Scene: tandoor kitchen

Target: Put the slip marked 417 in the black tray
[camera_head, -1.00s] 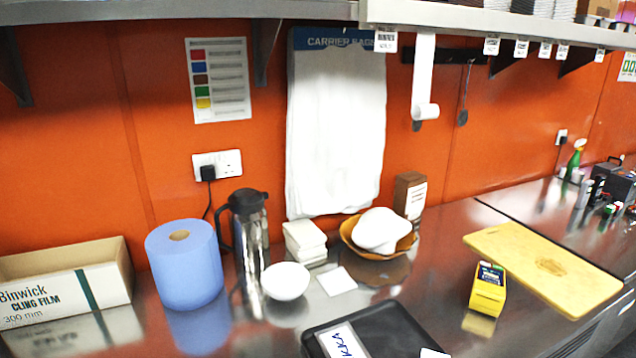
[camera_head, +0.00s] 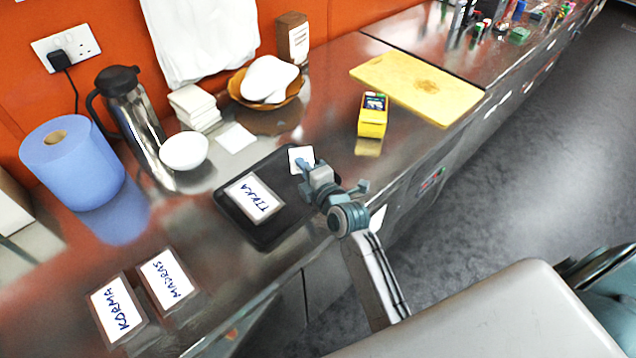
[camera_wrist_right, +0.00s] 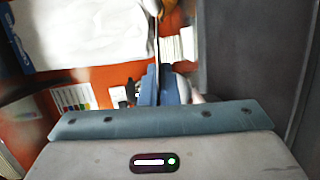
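The black tray (camera_head: 233,213) lies on the steel counter in the head view, with a white card marked TIKKA (camera_head: 254,198) on it. My right gripper (camera_head: 305,167) is at the tray's far right side, shut on a small white slip (camera_head: 301,156). No number can be read on the slip. In the right wrist view the blue fingers (camera_wrist_right: 159,86) are close together, with a thin edge-on sheet (camera_wrist_right: 157,35) between them. I cannot tell whether the slip touches the tray. My left gripper is not in view.
Cards marked MADRAS (camera_head: 167,279) and KORMA (camera_head: 117,309) lie at the front left. A white bowl (camera_head: 184,151), flask (camera_head: 131,115), blue roll (camera_head: 72,165) and white square (camera_head: 236,138) stand or lie behind. A yellow box (camera_head: 373,117) and cutting board (camera_head: 420,88) are at right.

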